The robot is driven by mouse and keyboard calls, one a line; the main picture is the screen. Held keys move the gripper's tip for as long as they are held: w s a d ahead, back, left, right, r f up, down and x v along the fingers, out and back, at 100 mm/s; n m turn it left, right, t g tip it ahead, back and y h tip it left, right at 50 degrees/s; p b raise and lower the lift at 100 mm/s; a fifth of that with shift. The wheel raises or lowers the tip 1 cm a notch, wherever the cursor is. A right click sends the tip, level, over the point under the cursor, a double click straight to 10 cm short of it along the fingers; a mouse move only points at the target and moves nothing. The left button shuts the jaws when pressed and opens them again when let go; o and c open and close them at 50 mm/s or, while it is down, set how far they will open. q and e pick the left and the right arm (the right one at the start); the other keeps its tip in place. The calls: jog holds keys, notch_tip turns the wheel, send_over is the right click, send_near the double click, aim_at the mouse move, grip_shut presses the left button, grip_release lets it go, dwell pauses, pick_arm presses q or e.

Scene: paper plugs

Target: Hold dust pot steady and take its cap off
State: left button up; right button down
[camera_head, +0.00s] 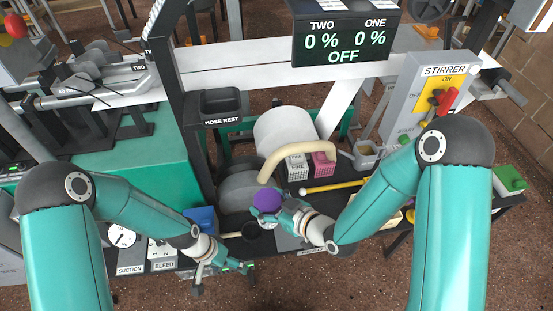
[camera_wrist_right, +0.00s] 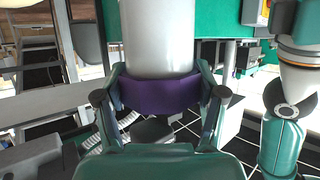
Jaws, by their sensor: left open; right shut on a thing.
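The dust pot's purple cap (camera_head: 267,199) shows in the head view as a rounded top at the front of the bench. My right gripper (camera_head: 281,207) comes from the right and is shut on the cap. In the right wrist view, its fingers sit on either side of the purple cap (camera_wrist_right: 160,95), and the pale grey pot body (camera_wrist_right: 158,35) adjoins it. In the head view the body is mostly hidden beneath the cap and gripper. My left gripper (camera_head: 243,267) is open and empty, apart from the pot, at the bench's front edge.
A tan hose (camera_head: 300,152) curves just behind the cap. Open floor lies in front.

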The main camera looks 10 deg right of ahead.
pick_arm(q)
jog(key=w+d+r+m+y, duration=0.2)
jog(key=w+d+r+m, duration=0.2)
jog(key=w+r+m, duration=0.3)
notch_tip(320, 180, up, 22)
jog(key=r+m+g+y, duration=0.1)
jog(key=m+y, duration=0.1)
jog(key=m, duration=0.2)
send_over(272, 197)
jog(key=w, duration=0.2)
jog(key=f, duration=0.4)
jog(key=s+f, duration=0.1)
jog(key=f, duration=0.7)
jog(key=shift+s+d, duration=0.1)
jog(key=shift+s, duration=0.3)
jog(key=shift+c, duration=0.2)
